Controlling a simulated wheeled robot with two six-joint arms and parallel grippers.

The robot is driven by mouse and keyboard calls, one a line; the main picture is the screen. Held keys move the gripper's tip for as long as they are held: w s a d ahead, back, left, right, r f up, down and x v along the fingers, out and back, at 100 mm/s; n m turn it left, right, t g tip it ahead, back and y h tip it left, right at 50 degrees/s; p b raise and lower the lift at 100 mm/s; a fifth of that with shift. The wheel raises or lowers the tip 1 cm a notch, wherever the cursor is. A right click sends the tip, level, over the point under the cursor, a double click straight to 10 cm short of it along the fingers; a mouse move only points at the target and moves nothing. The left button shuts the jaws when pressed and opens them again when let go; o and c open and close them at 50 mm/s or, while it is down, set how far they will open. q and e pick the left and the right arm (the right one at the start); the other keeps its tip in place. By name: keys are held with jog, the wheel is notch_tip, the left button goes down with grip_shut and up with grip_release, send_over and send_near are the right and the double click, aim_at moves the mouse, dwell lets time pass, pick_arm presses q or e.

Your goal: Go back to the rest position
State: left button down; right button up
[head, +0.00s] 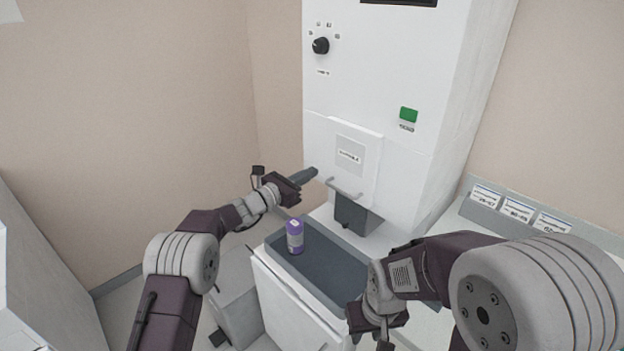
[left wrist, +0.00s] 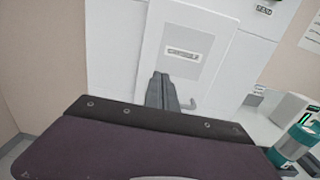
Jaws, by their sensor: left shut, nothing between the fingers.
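My left gripper (head: 305,177) reaches in front of the white machine, just left of its small labelled door (head: 352,152). Its dark fingers are together and empty; they also show in the left wrist view (left wrist: 162,92), in front of the door panel (left wrist: 180,45). My right gripper (head: 376,325) hangs low at the right front of the grey tray, pointing down. Its fingertips are partly cut off by the picture's lower edge, so its opening is unclear. A purple canister (head: 295,236) stands upright in the left part of the tray (head: 330,274), apart from both grippers.
The machine carries a black knob (head: 320,45) and a green button (head: 408,115). A grey spout (head: 352,214) hangs below the door. A labelled rack (head: 516,212) stands at right. The left wrist view shows a teal and white container (left wrist: 293,147) at right.

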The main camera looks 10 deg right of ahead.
pick_arm(q)
jog(key=s+a+r+m, duration=0.2)
jog(key=a+r, duration=0.2)
jog(key=r, duration=0.5)
jog(key=s+a+f+m+g+y, duration=0.3)
jog(key=s+a+f+m+y, duration=0.2)
jog(key=s, duration=0.7)
jog(key=s+a+f+m+g+y, duration=0.3)
jog(key=s+a+f+m+y, duration=0.2)
jog(key=s+a+f+m, duration=0.5)
jog(key=s+a+f+m+g+y, duration=0.3)
jog(key=s+a+f+m, duration=0.4)
jog(key=s, duration=0.7)
notch_tip(320, 180, down, 4)
jog(key=shift+s+a+f+m+y, duration=0.15)
jog(key=shift+a+m+y, duration=0.25)
jog(key=shift+a+y, duration=0.7)
